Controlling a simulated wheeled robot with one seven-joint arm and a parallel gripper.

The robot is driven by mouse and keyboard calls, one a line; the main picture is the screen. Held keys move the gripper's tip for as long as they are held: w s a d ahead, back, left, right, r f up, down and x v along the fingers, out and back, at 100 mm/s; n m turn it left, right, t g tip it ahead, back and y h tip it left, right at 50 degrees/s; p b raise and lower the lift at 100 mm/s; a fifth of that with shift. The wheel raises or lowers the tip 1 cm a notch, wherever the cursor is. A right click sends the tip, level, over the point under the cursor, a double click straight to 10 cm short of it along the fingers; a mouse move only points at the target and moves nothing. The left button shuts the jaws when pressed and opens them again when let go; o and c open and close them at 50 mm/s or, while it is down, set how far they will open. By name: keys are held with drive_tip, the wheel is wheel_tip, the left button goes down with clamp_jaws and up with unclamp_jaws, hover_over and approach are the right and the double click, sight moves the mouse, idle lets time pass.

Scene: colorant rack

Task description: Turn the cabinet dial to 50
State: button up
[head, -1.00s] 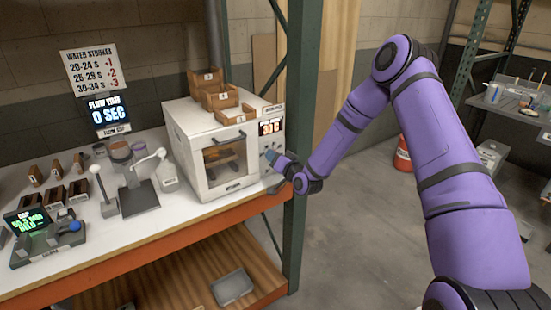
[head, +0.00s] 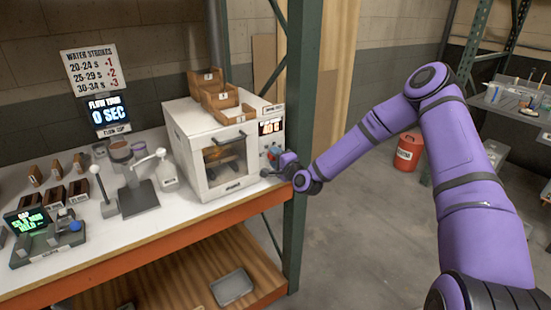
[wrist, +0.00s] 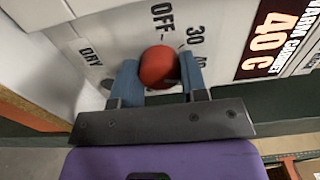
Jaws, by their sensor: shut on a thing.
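The white warm cabinet (head: 212,150) stands on the bench in the head view, with a glass door and a display (head: 271,127) on its right side. In the wrist view the display (wrist: 278,32) reads 40 C. The red dial (wrist: 158,67) sits on the panel, with OFF, 30, a partly hidden 40 and DRY marked around it. My gripper (wrist: 160,80) is shut on the dial, one blue finger on each side. In the head view my gripper (head: 276,156) is at the cabinet's right front, and the dial is mostly hidden. No 50 mark shows.
Wooden bins (head: 220,98) sit on top of the cabinet. A green rack post (head: 300,150) stands close to the right of my gripper. Levers, a grey stand (head: 138,196) and small dark blocks are on the bench to the left.

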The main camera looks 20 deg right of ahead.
drive_tip(key=m, duration=0.4)
drive_tip(key=shift+f+m, duration=0.1)
drive_tip(key=shift+m, duration=2.2)
drive_tip(key=o, duration=0.9)
drive_tip(key=v, duration=1)
drive_tip(key=shift+s+d, duration=0.15)
drive_tip(key=shift+s, duration=0.25)
